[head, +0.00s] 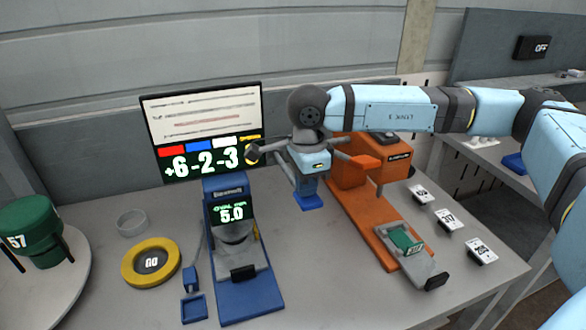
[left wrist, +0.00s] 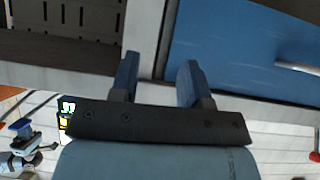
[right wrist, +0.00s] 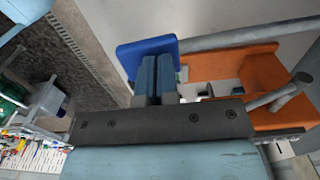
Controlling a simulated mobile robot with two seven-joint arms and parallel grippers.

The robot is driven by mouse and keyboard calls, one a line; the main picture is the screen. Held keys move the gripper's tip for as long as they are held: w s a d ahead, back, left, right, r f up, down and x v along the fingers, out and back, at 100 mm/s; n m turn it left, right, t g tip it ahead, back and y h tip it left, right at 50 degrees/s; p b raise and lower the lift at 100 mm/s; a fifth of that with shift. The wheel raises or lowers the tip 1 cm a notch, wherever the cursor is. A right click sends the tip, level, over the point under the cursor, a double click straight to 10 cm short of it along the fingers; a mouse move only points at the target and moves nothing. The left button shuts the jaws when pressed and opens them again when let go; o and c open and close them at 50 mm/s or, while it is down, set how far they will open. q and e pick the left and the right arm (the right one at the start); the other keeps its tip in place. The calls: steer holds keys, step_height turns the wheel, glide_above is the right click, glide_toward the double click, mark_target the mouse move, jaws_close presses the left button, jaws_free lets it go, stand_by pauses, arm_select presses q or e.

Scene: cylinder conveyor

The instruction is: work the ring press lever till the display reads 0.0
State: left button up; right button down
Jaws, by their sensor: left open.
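The orange press (head: 352,172) stands on the grey table, with an orange slide running toward the front. It also shows in the right wrist view (right wrist: 262,78). A small display reading 5.0 (head: 232,213) is on a blue stand (head: 250,296). My right gripper (head: 309,190) points down between the blue stand and the orange press. Its fingers (right wrist: 156,62) are together with nothing visible between them, near a blue pad (right wrist: 135,50); I cannot tell whether they touch it. My left gripper (left wrist: 158,72) is open and empty, outside the head view. The lever cannot be picked out surely.
A screen (head: 203,125) behind reads +6 -2 -3. Several small number cards (head: 450,221) lie at the right. The front right of the table is clear.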

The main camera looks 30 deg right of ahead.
mark_target(306, 199)
steer(key=shift+f+b, duration=1.2)
steer(key=shift+f, duration=0.5)
steer(key=shift+f+b, duration=0.35)
steer(key=shift+b, duration=0.1)
steer(key=shift+r+p, duration=0.45)
steer(key=shift+r, duration=0.45)
step_height(306, 199, up, 4)
steer(key=shift+r+p, duration=0.1)
steer(key=shift+p, duration=0.85)
steer(key=shift+r+p, duration=0.75)
steer(key=shift+r, duration=0.85)
arm_select(q)
step_height(306, 199, up, 2)
steer(key=shift+r+p, duration=0.15)
steer(key=shift+p, duration=1.1)
arm_select(e)
step_height(306, 199, up, 6)
steer(key=shift+f, duration=0.1)
